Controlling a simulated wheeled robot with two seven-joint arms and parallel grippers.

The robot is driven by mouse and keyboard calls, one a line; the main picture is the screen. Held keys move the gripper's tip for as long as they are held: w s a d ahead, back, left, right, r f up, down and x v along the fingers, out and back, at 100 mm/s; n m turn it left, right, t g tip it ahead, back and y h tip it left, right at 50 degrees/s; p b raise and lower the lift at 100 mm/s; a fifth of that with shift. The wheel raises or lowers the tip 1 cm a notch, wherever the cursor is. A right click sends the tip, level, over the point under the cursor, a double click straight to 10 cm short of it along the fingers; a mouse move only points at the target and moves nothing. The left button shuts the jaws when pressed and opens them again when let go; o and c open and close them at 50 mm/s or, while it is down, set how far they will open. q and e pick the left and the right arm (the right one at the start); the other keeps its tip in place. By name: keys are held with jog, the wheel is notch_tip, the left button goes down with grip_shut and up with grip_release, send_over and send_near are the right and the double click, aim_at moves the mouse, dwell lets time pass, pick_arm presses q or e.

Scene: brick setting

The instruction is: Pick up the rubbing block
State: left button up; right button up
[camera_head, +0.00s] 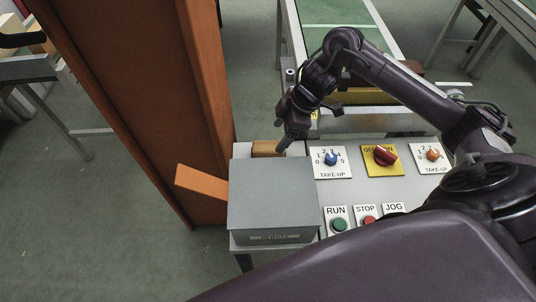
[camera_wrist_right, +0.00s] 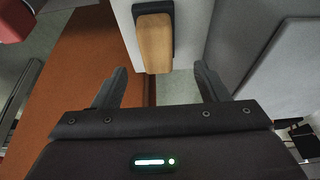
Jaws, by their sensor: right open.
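The rubbing block, a tan wooden piece (camera_wrist_right: 155,42) with a dark backing, shows at the top middle of the right wrist view, against a pale surface. In the head view a brown piece of it (camera_head: 268,148) shows just behind the grey box, partly hidden. My right gripper (camera_head: 287,140) is over the back edge of the grey box, beside the block. In the wrist view its open fingers (camera_wrist_right: 160,75) point toward the block, one to each side of its near end, with nothing between them. My left gripper is not in view.
A grey box (camera_head: 270,195) stands at the front of the panel. Dials (camera_head: 381,156) and buttons (camera_head: 339,225) lie to its right. A tall orange-brown post (camera_head: 150,90) rises at left, with an orange bar (camera_head: 202,183) beside the box. A green-topped conveyor (camera_head: 335,30) is behind.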

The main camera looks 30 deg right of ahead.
aim_at(267, 145)
jog(key=shift+w+f, duration=0.1)
jog(key=shift+f, duration=0.4)
jog(key=shift+w+a+f, duration=0.15)
jog(key=shift+a+f, duration=0.05)
jog(key=shift+f, duration=0.15)
jog(key=p+x, duration=0.1)
jog(key=x, duration=0.5)
jog(key=shift+w+a+f, duration=0.2)
jog(key=shift+w+f, duration=0.05)
jog(key=c, duration=1.2)
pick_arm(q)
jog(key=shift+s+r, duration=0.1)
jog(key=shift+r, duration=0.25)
pick_arm(e)
jog(key=shift+c, duration=0.2)
jog(key=shift+r, duration=0.15)
